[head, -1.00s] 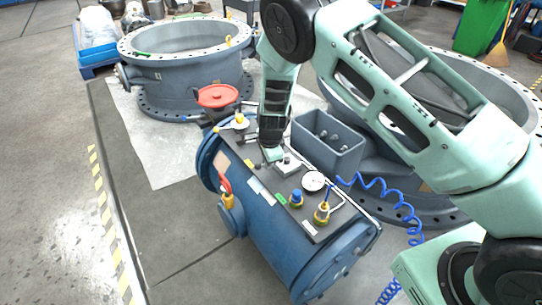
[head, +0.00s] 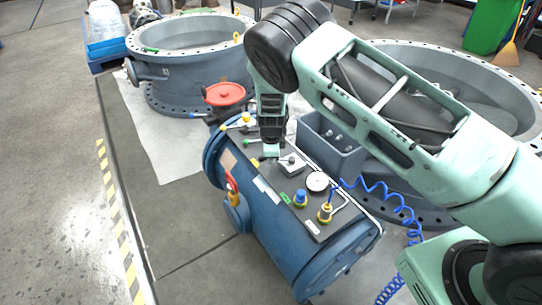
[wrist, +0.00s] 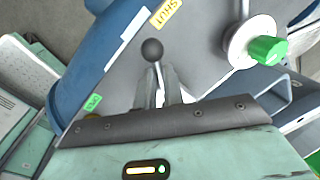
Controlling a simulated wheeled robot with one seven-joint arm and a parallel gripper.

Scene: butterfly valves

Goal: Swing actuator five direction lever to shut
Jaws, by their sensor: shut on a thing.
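The direction lever (wrist: 152,50) shows in the wrist view as a thin stem with a black ball on top. My gripper (wrist: 157,88) is shut on the lever's stem, below the ball. A yellow SHUT label (wrist: 165,14) lies beyond the ball, and a green label (wrist: 92,102) lies to the near left. In the head view my gripper (head: 271,152) reaches down onto the top plate of the blue cylindrical actuator (head: 270,222). The lever is hidden behind my gripper there.
A green knob (wrist: 268,48) on a white base is right of the lever in the wrist view. A pressure gauge (head: 317,182), a white block (head: 292,163) and a red handwheel (head: 225,94) are near. A grey bin (head: 332,150) stands behind. A blue coiled hose (head: 385,198) runs right.

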